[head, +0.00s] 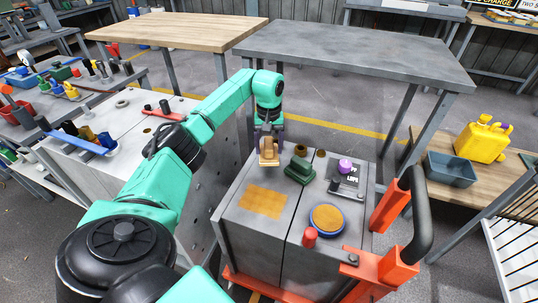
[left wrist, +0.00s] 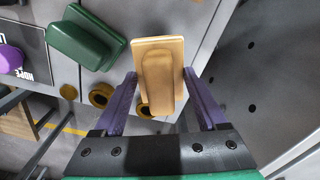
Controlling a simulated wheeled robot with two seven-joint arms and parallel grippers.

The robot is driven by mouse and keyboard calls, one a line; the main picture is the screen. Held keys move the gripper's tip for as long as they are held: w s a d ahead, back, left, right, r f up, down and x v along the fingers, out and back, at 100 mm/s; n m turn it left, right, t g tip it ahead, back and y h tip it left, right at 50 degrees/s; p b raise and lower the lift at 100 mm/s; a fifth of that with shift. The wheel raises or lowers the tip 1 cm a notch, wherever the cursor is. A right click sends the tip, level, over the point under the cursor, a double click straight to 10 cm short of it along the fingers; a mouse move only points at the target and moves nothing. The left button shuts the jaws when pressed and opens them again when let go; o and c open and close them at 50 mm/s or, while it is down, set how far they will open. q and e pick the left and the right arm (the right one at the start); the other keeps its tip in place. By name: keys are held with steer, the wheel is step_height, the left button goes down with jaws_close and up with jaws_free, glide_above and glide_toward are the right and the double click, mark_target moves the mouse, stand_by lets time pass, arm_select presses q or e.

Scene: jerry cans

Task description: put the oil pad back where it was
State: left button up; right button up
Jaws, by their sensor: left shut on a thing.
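A tan block with a raised grip, which looks like the oil pad (head: 268,157), is held in my left gripper (head: 269,142) above the back left of the grey cart top. In the left wrist view the oil pad (left wrist: 158,72) sits between the two purple fingers, which are shut on it. A flat orange-tan square (head: 263,202) lies on the cart's left half. A green block (head: 300,171) of similar shape stands just right of the held pad; it also shows in the left wrist view (left wrist: 86,38). My right gripper is not in view.
The grey cart top (head: 246,228) also bears a blue-rimmed round dish (head: 327,218), a red knob (head: 309,237), a purple-topped item (head: 345,166) and brown round fittings (head: 300,150) at its back edge. Orange framing with a black handle (head: 418,220) rises at right. A grey bin (head: 450,170) and yellow can (head: 482,140) stand beyond.

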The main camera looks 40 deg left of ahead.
mark_target(269, 155)
arm_select(q)
step_height(269, 155, down, 3)
steer(key=shift+s+f, duration=0.1)
steer(key=shift+f, duration=0.35)
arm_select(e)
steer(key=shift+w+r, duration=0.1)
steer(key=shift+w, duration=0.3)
arm_select(q)
steer(key=o, duration=0.8)
steer(key=shift+f, duration=0.1)
steer(key=o, duration=0.3)
step_height(269, 155, up, 12)
steer(key=shift+r+p, duration=0.2)
steer(key=shift+p, duration=0.35)
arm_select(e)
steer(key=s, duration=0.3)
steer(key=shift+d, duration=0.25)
